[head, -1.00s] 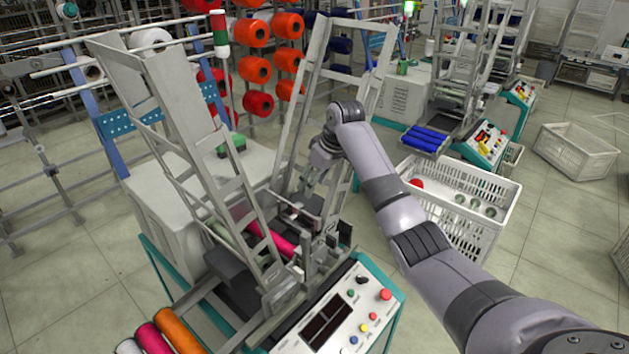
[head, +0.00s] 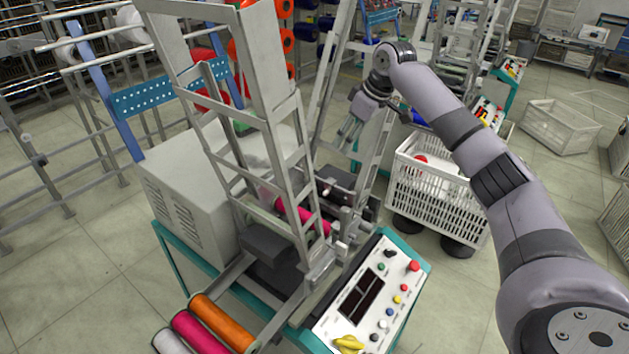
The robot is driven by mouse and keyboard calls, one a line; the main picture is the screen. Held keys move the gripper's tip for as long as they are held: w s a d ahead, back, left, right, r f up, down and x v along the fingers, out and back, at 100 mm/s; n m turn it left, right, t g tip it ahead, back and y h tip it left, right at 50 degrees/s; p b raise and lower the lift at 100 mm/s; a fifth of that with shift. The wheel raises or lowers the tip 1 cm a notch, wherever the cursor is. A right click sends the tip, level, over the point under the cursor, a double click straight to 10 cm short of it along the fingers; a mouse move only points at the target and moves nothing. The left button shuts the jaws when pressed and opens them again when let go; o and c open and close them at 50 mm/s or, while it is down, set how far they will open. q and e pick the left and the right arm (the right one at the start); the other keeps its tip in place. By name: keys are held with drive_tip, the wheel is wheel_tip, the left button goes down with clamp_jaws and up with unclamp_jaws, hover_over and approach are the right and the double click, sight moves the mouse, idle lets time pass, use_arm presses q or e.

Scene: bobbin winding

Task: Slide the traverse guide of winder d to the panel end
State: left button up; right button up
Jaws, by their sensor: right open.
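The nearest winder (head: 195,205) has a tilted grey ladder-like frame and a control panel (head: 345,310) at its front end. No letter on it can be read. A magenta bobbin (head: 300,214) lies between the frame's arms. Small metal parts beside the bobbin (head: 328,188) may include the traverse guide, but I cannot tell it apart clearly. My right gripper (head: 348,132) is open and empty, above and behind the bobbin by the rear frame uprights, apart from the metal parts. My left gripper is out of view.
Orange, magenta and white spools (head: 222,322) lie at the front left of the winder. A white crate (head: 436,190) stands right of the winder, under my right arm. Another winder stands behind.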

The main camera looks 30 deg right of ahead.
drive_tip(key=p, duration=0.1)
approach(331, 180)
drive_tip(key=v, duration=0.3)
drive_tip(key=p+x, duration=0.1)
drive_tip(key=x, duration=0.3)
drive_tip(key=shift+a, duration=0.15)
drive_tip(key=x, duration=0.3)
drive_tip(key=shift+w+a+f, duration=0.1)
drive_tip(key=shift+f, duration=0.05)
drive_tip(key=x, duration=0.3)
drive_tip(key=shift+w+f+p, duration=0.1)
drive_tip(key=shift+f+p, duration=0.25)
drive_tip(key=shift+w+f, duration=0.1)
drive_tip(key=shift+f, duration=0.3)
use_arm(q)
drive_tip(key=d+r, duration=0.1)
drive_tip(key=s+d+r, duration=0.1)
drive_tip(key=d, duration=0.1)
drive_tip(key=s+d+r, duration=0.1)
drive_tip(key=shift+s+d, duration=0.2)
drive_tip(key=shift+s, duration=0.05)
use_arm(e)
drive_tip(key=shift+c, duration=0.4)
